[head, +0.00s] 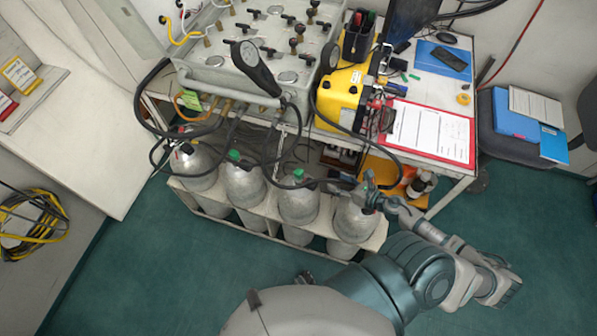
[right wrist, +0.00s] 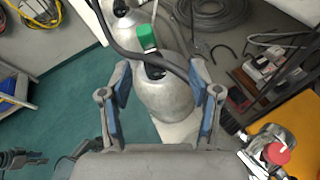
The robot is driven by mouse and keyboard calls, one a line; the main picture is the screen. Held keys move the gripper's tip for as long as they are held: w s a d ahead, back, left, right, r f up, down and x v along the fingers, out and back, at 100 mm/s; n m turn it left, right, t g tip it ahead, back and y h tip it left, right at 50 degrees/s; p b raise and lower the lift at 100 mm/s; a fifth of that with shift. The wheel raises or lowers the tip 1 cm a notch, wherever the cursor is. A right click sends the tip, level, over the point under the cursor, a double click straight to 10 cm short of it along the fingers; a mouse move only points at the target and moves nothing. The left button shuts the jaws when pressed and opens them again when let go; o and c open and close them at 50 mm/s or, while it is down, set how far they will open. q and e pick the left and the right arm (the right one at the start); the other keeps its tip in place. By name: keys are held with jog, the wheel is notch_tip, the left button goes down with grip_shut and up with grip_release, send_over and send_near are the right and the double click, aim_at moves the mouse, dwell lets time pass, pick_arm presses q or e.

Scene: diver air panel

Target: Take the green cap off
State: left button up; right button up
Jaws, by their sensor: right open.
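Two green caps show in the head view, one (head: 233,155) on the second gas cylinder (head: 243,186) from the left and one (head: 299,174) on the third cylinder (head: 298,205). My right gripper (head: 368,190) is by the top of the fourth cylinder (head: 354,221), pointing left. In the right wrist view my right gripper (right wrist: 161,98) is open and empty. A green cap (right wrist: 147,38) stands ahead, just beyond its fingertips, on a silver cylinder (right wrist: 168,95). A small dark part, possibly my left gripper, shows at the lower middle of the head view; its jaws cannot be made out.
A black hose (right wrist: 150,62) crosses over the cylinder just below the green cap. The cylinders stand in a pale rack (head: 240,229). Above are the grey air panel (head: 255,55), a yellow case (head: 340,98) and a red clipboard (head: 428,133). Green floor in front is clear.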

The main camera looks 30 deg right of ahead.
jog(key=n, duration=0.3)
jog(key=g+y, duration=0.1)
send_near(303, 174)
jog(key=shift+n, duration=0.3)
jog(key=x, duration=0.5)
jog(key=shift+w+a+r+p, duration=0.1)
jog(key=shift+w+r+p, duration=0.1)
jog(key=shift+r+p, duration=0.1)
jog(key=shift+w+a+f, duration=0.25)
jog(key=shift+w+f, duration=0.05)
jog(key=shift+w, duration=0.1)
jog(key=shift+w+a+f, duration=0.1)
jog(key=shift+w+a, duration=0.1)
jog(key=shift+w, duration=0.1)
jog(key=x, duration=0.4)
jog(key=shift+w+a+f, duration=0.15)
jog(key=shift+w+a, duration=0.05)
jog(key=shift+a, duration=0.05)
pick_arm(q)
jog(key=shift+s+a+f, duration=0.25)
jog(key=shift+s+f, duration=0.05)
jog(key=shift+s, duration=0.25)
jog(key=shift+s+a+f, duration=0.2)
jog(key=shift+s+f, duration=0.1)
jog(key=shift+s, duration=0.25)
pick_arm(e)
jog(key=shift+s, duration=0.1)
jog(key=shift+c, duration=0.2)
jog(key=c, duration=0.8)
